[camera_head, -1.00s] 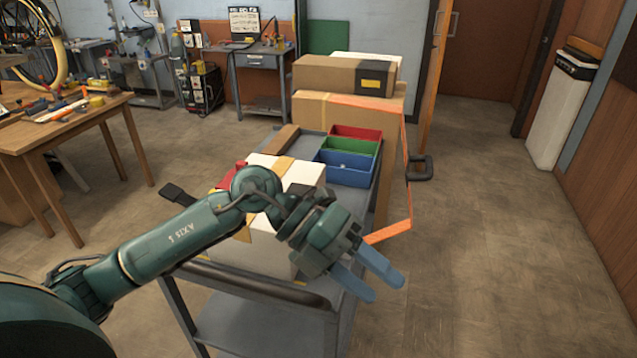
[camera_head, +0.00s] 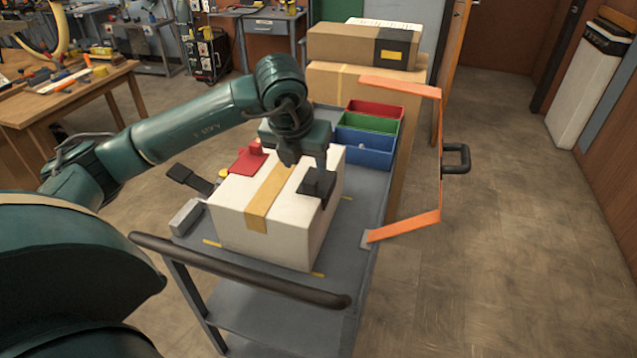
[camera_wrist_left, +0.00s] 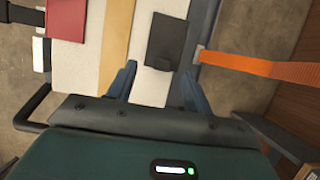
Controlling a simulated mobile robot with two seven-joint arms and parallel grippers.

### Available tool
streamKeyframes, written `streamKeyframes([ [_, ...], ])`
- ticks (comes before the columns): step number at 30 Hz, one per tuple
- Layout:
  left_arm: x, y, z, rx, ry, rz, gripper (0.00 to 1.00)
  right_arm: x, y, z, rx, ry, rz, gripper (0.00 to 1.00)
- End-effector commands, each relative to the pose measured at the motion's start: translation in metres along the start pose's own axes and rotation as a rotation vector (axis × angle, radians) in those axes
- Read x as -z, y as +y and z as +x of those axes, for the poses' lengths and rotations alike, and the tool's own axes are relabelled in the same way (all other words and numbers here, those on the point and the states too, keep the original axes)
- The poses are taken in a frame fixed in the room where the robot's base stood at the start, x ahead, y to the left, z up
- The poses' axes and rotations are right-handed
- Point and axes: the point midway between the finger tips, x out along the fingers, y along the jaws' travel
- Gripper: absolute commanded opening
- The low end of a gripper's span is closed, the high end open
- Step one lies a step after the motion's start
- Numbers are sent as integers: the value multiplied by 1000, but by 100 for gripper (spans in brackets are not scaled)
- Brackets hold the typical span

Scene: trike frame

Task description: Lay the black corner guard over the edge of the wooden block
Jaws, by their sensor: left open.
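The black corner guard (camera_head: 318,184), with a raised knob, lies on top of a white box (camera_head: 265,238) at its right edge. Its side over the edge is partly hidden. In the left wrist view the guard (camera_wrist_left: 165,42) lies just beyond the fingertips. My left gripper (camera_head: 307,160) is open and points down over the box, close to the guard; I cannot tell if it touches. In the left wrist view its two blue fingers (camera_wrist_left: 158,84) are apart with nothing between them. I make out no plainly wooden block; the box has a tan band (camera_head: 268,200). My right gripper is not in view.
A red guard (camera_head: 247,160) lies on the box's far left edge. The box stands on a grey cart (camera_head: 352,215). Red, green and blue bins (camera_head: 366,150) stand behind it. An orange frame (camera_head: 408,228) rises along the cart's right side. A black handlebar (camera_head: 240,272) crosses the front.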

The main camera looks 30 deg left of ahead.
Motion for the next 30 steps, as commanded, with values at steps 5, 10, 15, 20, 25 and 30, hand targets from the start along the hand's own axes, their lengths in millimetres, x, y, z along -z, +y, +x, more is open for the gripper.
streamKeyframes([
  [5, 1, -1, 11, 1, 1, 1, 51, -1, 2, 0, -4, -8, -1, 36],
  [10, 5, -6, 34, 2, 5, 2, 51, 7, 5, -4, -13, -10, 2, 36],
  [15, 5, -6, 55, 3, 2, 1, 51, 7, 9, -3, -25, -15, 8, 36],
  [20, 6, -7, 60, 3, 1, 2, 51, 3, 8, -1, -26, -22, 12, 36],
  [25, 5, -7, 59, 3, 1, 2, 47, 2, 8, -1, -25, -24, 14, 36],
  [30, 5, -6, 59, 3, 1, 2, 33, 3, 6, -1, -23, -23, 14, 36],
])
